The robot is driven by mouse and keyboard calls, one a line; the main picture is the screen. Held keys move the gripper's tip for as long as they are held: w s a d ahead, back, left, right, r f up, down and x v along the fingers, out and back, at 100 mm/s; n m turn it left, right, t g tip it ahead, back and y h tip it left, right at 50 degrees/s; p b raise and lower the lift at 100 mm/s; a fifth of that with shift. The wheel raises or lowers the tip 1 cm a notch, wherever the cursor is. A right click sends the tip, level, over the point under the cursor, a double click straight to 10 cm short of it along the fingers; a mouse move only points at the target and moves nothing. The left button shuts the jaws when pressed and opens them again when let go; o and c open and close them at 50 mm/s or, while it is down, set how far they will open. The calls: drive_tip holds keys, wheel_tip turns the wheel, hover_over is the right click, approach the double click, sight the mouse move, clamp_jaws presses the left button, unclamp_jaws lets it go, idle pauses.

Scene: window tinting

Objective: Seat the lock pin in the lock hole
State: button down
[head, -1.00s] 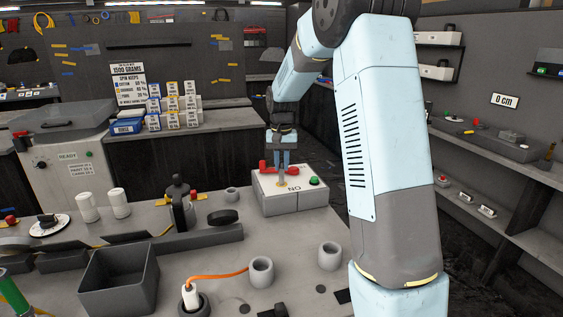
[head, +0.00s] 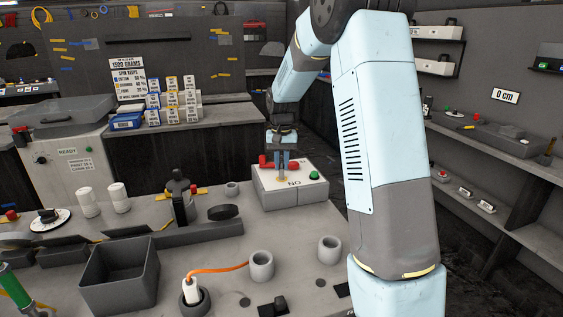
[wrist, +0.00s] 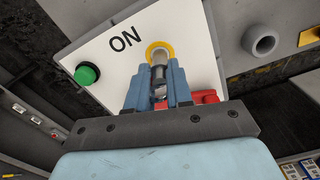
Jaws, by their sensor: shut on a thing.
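A white-topped box (head: 305,175) stands at the back of the bench, with printed letters, a green button (head: 314,175) and a red part (head: 265,162). In the wrist view the lock hole shows as a yellow-rimmed ring (wrist: 150,48) on the white top. My gripper (head: 283,163) points down over this box. Its blue fingers are shut on the lock pin (wrist: 159,74), a small grey metal pin. The pin's far end lies at the ring, within its rim as seen from the wrist. How deep it sits I cannot tell. The red part is partly hidden behind the fingers.
A grey cup (head: 262,266) and another (head: 330,250) stand in front of the box. A black puck (head: 223,212) and a clamp-like black fixture (head: 180,200) are to its left. A grey open bin (head: 120,285) is at the front left. The red part (wrist: 205,97) is close beside the fingers.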

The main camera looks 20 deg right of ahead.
drive_tip(key=shift+f, duration=0.9)
drive_tip(key=c, duration=0.9)
unclamp_jaws()
drive_tip(key=shift+c, duration=0.2)
wheel_tip(320, 180, up, 12)
drive_tip(key=shift+r, duration=0.85)
